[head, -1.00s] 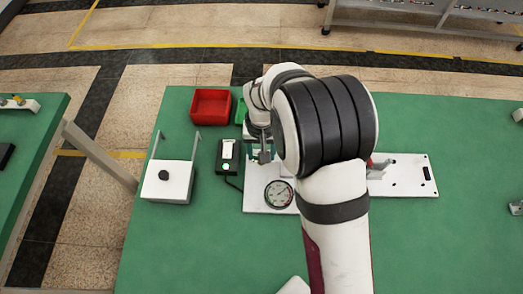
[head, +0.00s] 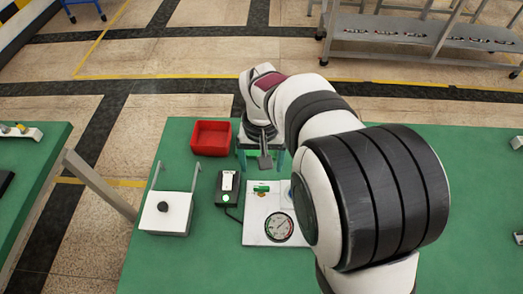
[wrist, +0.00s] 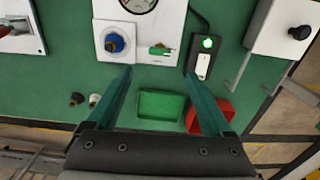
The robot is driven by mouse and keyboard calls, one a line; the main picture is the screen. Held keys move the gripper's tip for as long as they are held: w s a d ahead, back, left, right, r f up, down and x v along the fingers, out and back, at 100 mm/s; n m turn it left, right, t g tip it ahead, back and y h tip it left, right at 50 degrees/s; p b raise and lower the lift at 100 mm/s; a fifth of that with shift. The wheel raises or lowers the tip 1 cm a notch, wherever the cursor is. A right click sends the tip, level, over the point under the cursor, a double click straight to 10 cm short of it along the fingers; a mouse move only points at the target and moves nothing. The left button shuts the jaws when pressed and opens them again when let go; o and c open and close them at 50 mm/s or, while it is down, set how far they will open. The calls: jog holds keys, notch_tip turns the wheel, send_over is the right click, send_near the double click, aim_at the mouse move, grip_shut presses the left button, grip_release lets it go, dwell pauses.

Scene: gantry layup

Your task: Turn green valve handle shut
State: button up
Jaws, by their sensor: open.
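The green valve handle (head: 261,189) is a small lever on the white panel (head: 254,228), above the round gauge (head: 279,227). In the wrist view the handle (wrist: 160,50) lies roughly crosswise, near the panel's lower edge. My gripper (wrist: 159,72) is open and empty, with its two teal fingers spread wide. In the wrist view the handle appears between and just beyond the fingertips, with no contact visible. In the head view my gripper (head: 261,165) is on the far side of the handle, and my arm hides the panel's right part.
A blue knob (wrist: 116,44) sits beside the handle. A black box with a lit green button (head: 227,188) stands to the left. A red bin (head: 211,138) and a green bin (wrist: 160,105) are at the back. A white box with a black knob (head: 166,213) stands further left.

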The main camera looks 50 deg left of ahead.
notch_tip(320, 180, up, 6)
jog(key=shift+f, duration=0.25)
jog(key=shift+d, duration=0.1)
jog(key=w+d+r+m, duration=0.2)
jog(key=d+m, duration=0.1)
jog(key=d, duration=0.5)
jog(key=w+d+r+m, duration=0.2)
jog(key=d+r, duration=0.1)
jog(key=d, duration=0.6)
jog(key=s+d+f+m+y, duration=0.1)
jog(key=s+d+m, duration=0.4)
jog(key=d, duration=0.3)
jog(key=s+d+f+m, duration=0.1)
jog(key=s+d+m, duration=0.3)
jog(key=s+d, duration=0.3)
jog(key=shift+s+d+f+m+y, duration=0.3)
jog(key=shift+d+m+y, duration=0.1)
jog(key=shift+d, duration=0.45)
